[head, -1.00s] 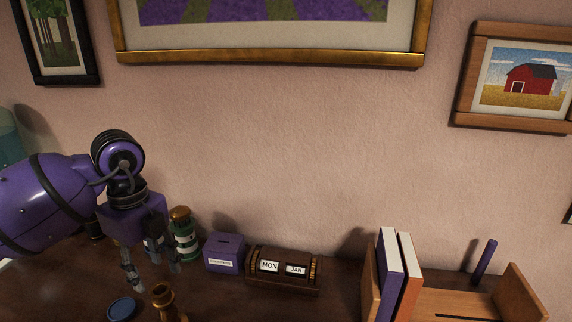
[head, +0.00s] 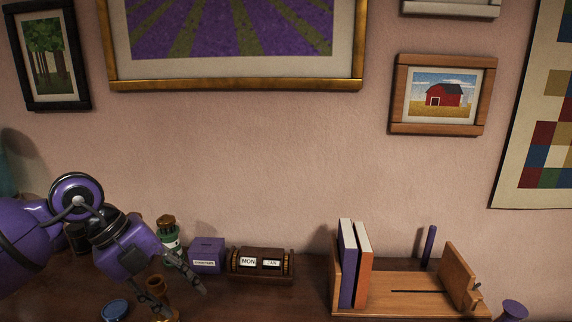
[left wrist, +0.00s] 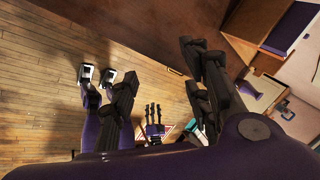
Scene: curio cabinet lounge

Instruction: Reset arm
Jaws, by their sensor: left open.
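My left gripper (head: 180,298) is at the lower left of the head view, over the left part of the dark wooden desktop (head: 245,306). Its fingers point down and to the right, spread apart with nothing between them. They overlap a brass-coloured turned object (head: 156,284) in the picture; I cannot tell if they touch it. In the left wrist view the dark fingers stand apart, with plank floor and the side of dark furniture beyond.
Near the gripper stand a green-and-white striped lighthouse-like figure (head: 170,240), a purple box (head: 207,255), a calendar block (head: 261,262) and a blue disc (head: 114,310). A wooden book rack (head: 395,298) holds two books at the right. Framed pictures hang on the wall behind.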

